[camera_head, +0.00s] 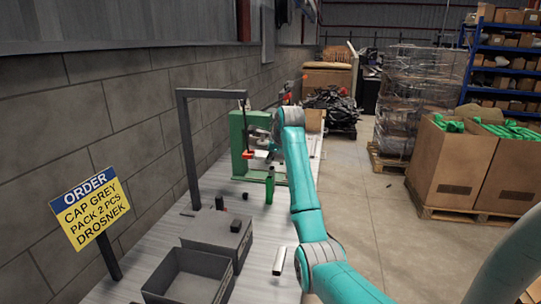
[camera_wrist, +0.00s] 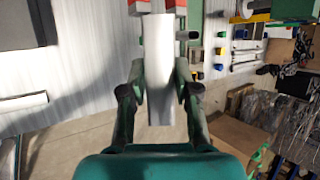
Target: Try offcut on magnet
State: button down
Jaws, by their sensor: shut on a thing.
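In the head view my gripper (camera_head: 250,154) is above the far part of the bench, in front of a green frame; the offcut is too small there to make out clearly. A thin dark piece with a red part (camera_head: 243,101) hangs from the grey gantry; I cannot tell if it is the magnet. Another silvery bar (camera_head: 279,261) lies on the bench near its right edge.
The grey gantry (camera_head: 183,150) and green frame (camera_head: 237,140) stand on the bench. The order sign (camera_head: 90,209) is at left. Floor at right is clear before the cartons (camera_head: 445,165).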

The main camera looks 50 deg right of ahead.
jog(key=shift+w+a, duration=0.2)
jog(key=shift+w, duration=0.25)
jog(key=shift+s+d+r, duration=0.1)
jog(key=shift+s+d, duration=0.25)
jog(key=shift+s, duration=0.4)
jog(key=shift+s+d+r, duration=0.1)
jog(key=shift+s+d, duration=0.2)
jog(key=shift+s, duration=0.45)
dwell(4.4)
